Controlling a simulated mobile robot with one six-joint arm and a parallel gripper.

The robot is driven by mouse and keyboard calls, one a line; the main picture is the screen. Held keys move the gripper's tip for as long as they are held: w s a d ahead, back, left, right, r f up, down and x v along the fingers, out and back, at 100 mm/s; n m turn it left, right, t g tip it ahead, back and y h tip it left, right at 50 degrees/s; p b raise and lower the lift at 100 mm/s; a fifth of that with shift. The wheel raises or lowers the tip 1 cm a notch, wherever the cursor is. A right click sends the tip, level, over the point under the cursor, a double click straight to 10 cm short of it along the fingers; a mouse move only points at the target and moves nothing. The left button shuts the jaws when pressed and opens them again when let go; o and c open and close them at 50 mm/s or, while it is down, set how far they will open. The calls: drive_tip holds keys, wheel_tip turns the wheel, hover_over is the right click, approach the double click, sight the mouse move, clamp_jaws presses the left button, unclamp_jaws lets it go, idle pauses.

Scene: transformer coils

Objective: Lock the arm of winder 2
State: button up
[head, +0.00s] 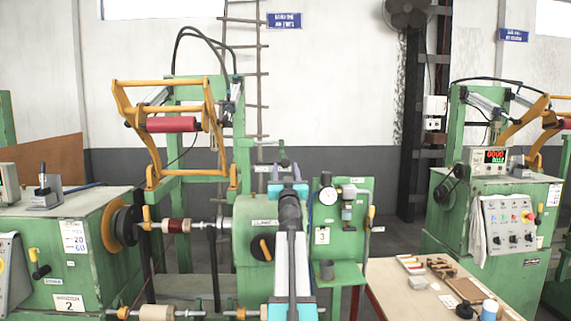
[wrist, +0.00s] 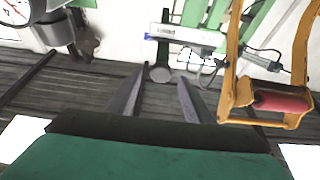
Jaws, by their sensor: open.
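Winder 2 is the green machine at the left in the head view, with a number 2 label (head: 70,303). Its arm is probably the yellow frame (head: 122,100) with a red roller (head: 170,124), which stands raised. The same kind of yellow frame (wrist: 232,75) and red roller (wrist: 280,101) show at the right in the wrist view. My gripper (wrist: 160,72) is open, its two dark fingers apart. A grey bar with a rounded end (wrist: 160,74) appears between the fingertips; I cannot tell its distance. In the head view my own arm hides most of my gripper.
A green stand with a gauge (head: 328,196) and number 3 plate is right of my arm. A tray table (head: 400,295) is at lower right. Another green winder (head: 500,215) stands at the far right.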

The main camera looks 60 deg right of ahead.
sight(285, 164)
drive_tip(key=shift+x, duration=2.4)
clamp_jaws()
